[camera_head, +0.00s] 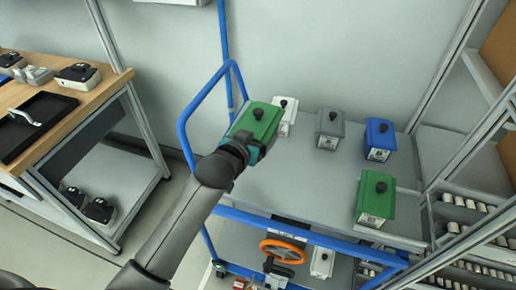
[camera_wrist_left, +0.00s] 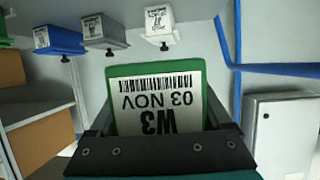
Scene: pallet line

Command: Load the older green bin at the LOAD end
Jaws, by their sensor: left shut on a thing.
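My left gripper (camera_head: 250,150) is shut on a green bin (camera_head: 258,119) with a black knob on its lid, at the left end of the cart top. In the left wrist view, the held green bin (camera_wrist_left: 195,78) shows a white label reading "W3" and "03 NOV", upside down. I cannot tell whether its base touches the cart. A second green bin (camera_head: 372,203) stands at the cart's right front; its label is too small to read. My right gripper is not in view.
On the blue-framed cart (camera_head: 290,185) stand a white bin (camera_head: 287,112) behind the held bin, a grey bin (camera_head: 330,130) and a blue bin (camera_head: 380,140). The cart's middle is clear. A wooden bench (camera_head: 100,88) is at left, roller racks (camera_head: 470,215) at right.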

